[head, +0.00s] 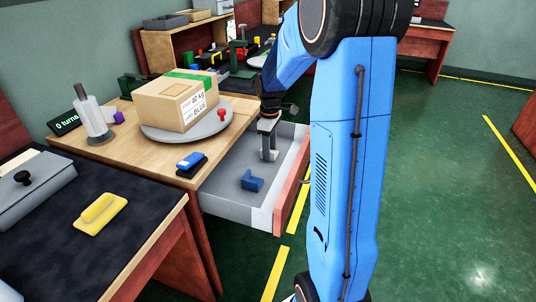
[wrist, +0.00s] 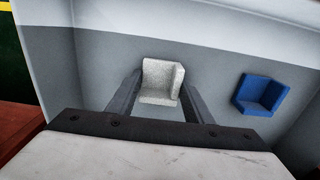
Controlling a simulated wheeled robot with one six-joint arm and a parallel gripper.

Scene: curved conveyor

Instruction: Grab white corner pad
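The white corner pad (wrist: 161,80) is a speckled, L-shaped piece, seen in the wrist view in the drawer. My gripper (wrist: 160,88) is open, with one finger on each side of the pad; I cannot tell whether they touch it or how far above it they are. In the head view my gripper (head: 268,141) points down into the open drawer (head: 222,192). The white pad cannot be made out there, likely hidden by the gripper.
A blue corner pad (wrist: 262,95) lies in the drawer to the right of the white one; it also shows in the head view (head: 252,181). The drawer's walls stand close around. A cardboard box (head: 175,103) sits on a round turntable (head: 160,134) on the table beside it.

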